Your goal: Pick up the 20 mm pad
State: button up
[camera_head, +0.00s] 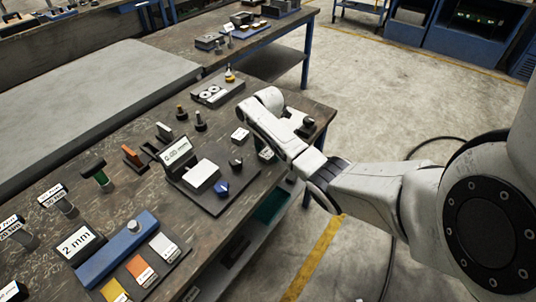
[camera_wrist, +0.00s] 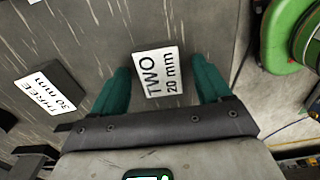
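The 20 mm pad (camera_wrist: 158,72) is a small block with a white label reading "TWO 20 mm" in the wrist view. It lies on the dark, scratched table top, slightly tilted in the picture. My gripper (camera_wrist: 162,72) is open, with one teal finger to each side of the pad. Narrow gaps show between the fingers and the pad, so it is not held. I cannot tell how high the fingertips are above the table. In the head view, my arm reaches over the table's right end and hides the fingers and the 20 mm pad.
A pad labelled "THREE 30 mm" (camera_wrist: 50,90) lies left of my gripper. A green rounded object (camera_wrist: 290,35) is at the upper right, past the table's edge. The instrument board (camera_head: 205,195) with a blue knob stands nearby on the table.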

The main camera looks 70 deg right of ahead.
aim_at(268, 152)
jog(key=c, duration=1.3)
grip_shut()
jog(key=shift+r, duration=0.15)
jog(key=shift+r, duration=0.45)
notch_tip(268, 152, up, 2)
jog(key=shift+r, duration=0.15)
jog(key=s+a+r+p, duration=0.7)
jog(key=a+r, duration=0.2)
jog(key=a, duration=0.3)
jog(key=shift+s+r, duration=0.15)
jog(key=shift+r, duration=0.15)
